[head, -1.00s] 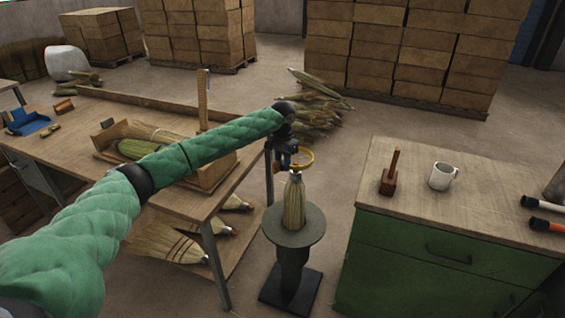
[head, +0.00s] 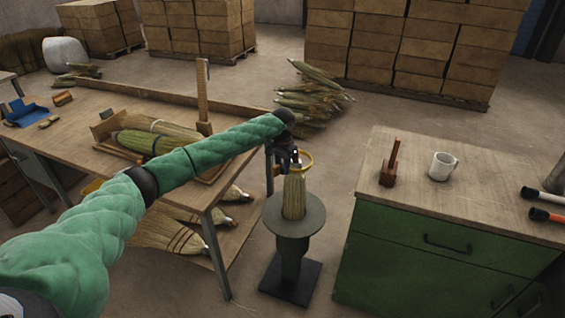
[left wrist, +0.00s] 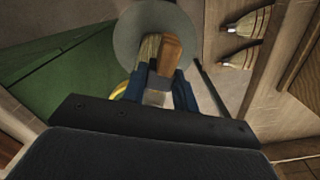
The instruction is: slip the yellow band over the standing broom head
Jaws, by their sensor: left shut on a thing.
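The broom head (head: 294,198), a bundle of straw-coloured bristles, stands upright on a round grey pedestal plate (head: 312,222). My left gripper (head: 292,160) is just above its top, pointing down, shut on the yellow band (head: 308,165). The band is a thin ring at the top of the broom head; I cannot tell if it is around the top or just above it. In the left wrist view, the blue fingers (left wrist: 160,92) have an orange-brown piece (left wrist: 172,48) between or beyond them, and part of the band (left wrist: 119,90) shows at left. My right gripper is not in view.
A wooden workbench (head: 75,125) with a tray of corn-like bundles stands left, brooms on its lower shelf (head: 185,250). A green cabinet (head: 400,250) with a white mug (head: 442,167) and a wooden tool (head: 390,165) stands right. Floor shows between them.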

